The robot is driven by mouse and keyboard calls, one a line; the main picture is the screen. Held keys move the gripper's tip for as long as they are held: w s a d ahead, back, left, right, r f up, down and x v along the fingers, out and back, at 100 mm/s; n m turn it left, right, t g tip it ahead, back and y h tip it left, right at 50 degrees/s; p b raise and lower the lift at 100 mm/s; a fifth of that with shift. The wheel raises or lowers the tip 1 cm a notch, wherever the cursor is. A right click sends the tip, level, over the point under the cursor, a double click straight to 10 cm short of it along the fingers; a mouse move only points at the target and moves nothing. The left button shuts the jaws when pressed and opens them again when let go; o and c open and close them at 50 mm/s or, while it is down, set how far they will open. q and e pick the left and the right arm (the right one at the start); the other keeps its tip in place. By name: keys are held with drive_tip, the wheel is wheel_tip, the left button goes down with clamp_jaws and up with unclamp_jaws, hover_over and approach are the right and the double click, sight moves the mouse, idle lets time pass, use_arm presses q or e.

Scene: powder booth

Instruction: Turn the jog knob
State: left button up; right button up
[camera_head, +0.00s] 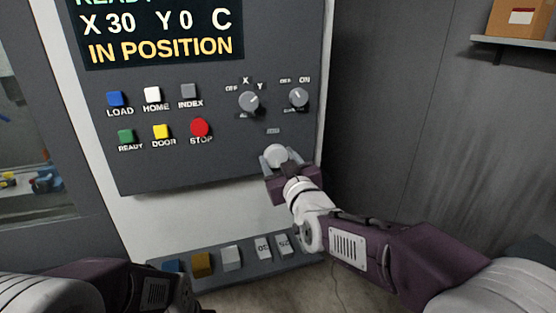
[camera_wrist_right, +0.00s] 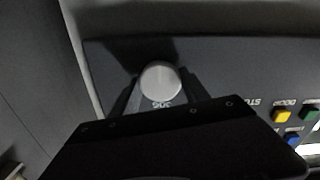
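The jog knob (camera_head: 275,154) is a round, light grey knob low on the dark control panel, below a small label. It also shows in the right wrist view (camera_wrist_right: 160,80), with marks reading like a number just beside it. My right gripper (camera_head: 281,158) is at the knob, one finger on each side of it. In the right wrist view the fingers (camera_wrist_right: 160,92) flank the knob closely, but whether both touch it is not clear. My left arm enters at the lower left; its fingers are out of the picture.
The panel carries two selector knobs (camera_head: 249,102) (camera_head: 298,97), the red stop button (camera_head: 200,127), several coloured buttons and a display (camera_head: 160,35) reading "IN POSITION". A ledge (camera_head: 213,255) with several blocks runs below. A shelf (camera_head: 515,42) holds a box at upper right.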

drive_tip(key=shift+f+m+b, duration=0.1)
drive_tip(key=shift+m+b, duration=1)
drive_tip(key=shift+b, duration=0.15)
drive_tip(key=m+b, duration=0.2)
drive_tip(key=shift+m, duration=0.3)
drive_tip(key=m+b, duration=0.2)
drive_tip(key=shift+m+b, duration=0.3)
drive_tip(key=shift+m, duration=0.1)
drive_tip(key=m+b, duration=0.2)
drive_tip(key=m, duration=0.1)
drive_tip(key=shift+m, duration=0.3)
drive_tip(key=m+b, duration=0.1)
drive_tip(key=m, duration=0.2)
drive_tip(key=shift+m+b, duration=0.3)
drive_tip(key=shift+b, duration=0.05)
drive_tip(key=m+b, duration=0.1)
drive_tip(key=m, duration=0.2)
drive_tip(key=shift+m, duration=0.3)
drive_tip(key=m, duration=0.3)
drive_tip(key=shift+m, duration=0.3)
drive_tip(key=shift+m+b, duration=0.5)
drive_tip(key=shift+m, duration=1.3)
